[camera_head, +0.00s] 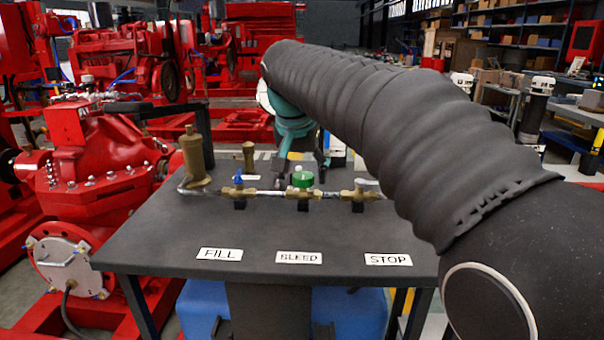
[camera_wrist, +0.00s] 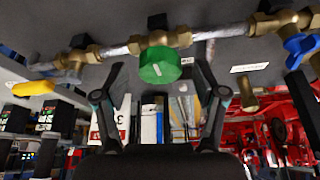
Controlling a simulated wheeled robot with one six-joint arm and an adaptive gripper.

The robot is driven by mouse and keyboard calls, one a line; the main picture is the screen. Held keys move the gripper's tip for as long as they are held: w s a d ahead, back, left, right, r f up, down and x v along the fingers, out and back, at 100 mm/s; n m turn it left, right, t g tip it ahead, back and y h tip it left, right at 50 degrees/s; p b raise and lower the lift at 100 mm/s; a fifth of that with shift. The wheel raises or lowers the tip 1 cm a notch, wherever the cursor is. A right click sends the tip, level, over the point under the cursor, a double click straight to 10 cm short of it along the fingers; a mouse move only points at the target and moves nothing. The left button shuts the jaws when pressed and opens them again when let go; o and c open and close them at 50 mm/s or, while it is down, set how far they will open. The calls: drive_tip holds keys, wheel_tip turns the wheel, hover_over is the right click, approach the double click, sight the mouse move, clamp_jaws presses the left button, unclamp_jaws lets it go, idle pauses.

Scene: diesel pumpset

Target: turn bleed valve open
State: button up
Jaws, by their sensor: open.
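The bleed valve is a brass body with a round green knob (camera_head: 302,179) on the pipe, behind the BLEED label (camera_head: 298,258). The green knob also shows large in the wrist view (camera_wrist: 160,66), upper middle. My gripper (camera_wrist: 160,72) has its two dark fingers spread wide, one to each side of the knob in that view. Nothing is between the fingers that they visibly touch. I cannot tell how far the knob is from the fingertips in depth.
A blue-handled valve (camera_head: 238,180) sits left of the knob, behind the FILL label (camera_head: 220,254). A brass valve (camera_head: 359,195) sits to its right, near the STOP label (camera_head: 388,260); a yellow handle (camera_wrist: 33,88) shows in the wrist view. A brass cylinder (camera_head: 194,157) stands at the table's left.

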drive_tip(key=shift+f, duration=0.1)
drive_tip(key=c, duration=1.1)
drive_tip(key=shift+c, duration=0.2)
drive_tip(key=n+y+p, duration=0.1)
drive_tip(key=n, duration=0.2)
drive_tip(key=n+y+p, duration=0.1)
drive_tip(key=n, duration=0.1)
drive_tip(key=shift+d+n, duration=0.2)
drive_tip(key=shift+n, duration=0.2)
drive_tip(key=n+y, duration=0.1)
drive_tip(key=n, duration=0.1)
drive_tip(key=n+y, duration=0.1)
drive_tip(key=n, duration=0.2)
drive_tip(key=shift+w+d+g+p, duration=0.15)
drive_tip(key=shift+g+p, duration=0.15)
drive_tip(key=shift+g, duration=0.1)
drive_tip(key=n+g, duration=0.1)
drive_tip(key=n, duration=0.2)
drive_tip(key=n+g+y, duration=0.1)
drive_tip(key=n, duration=0.2)
drive_tip(key=shift+w+n, duration=0.2)
drive_tip(key=shift+n, duration=0.2)
drive_tip(key=n+g, duration=0.2)
drive_tip(key=n, duration=0.3)
drive_tip(key=shift+w+n, duration=0.1)
drive_tip(key=shift+n, duration=0.2)
drive_tip(key=shift+g, duration=0.3)
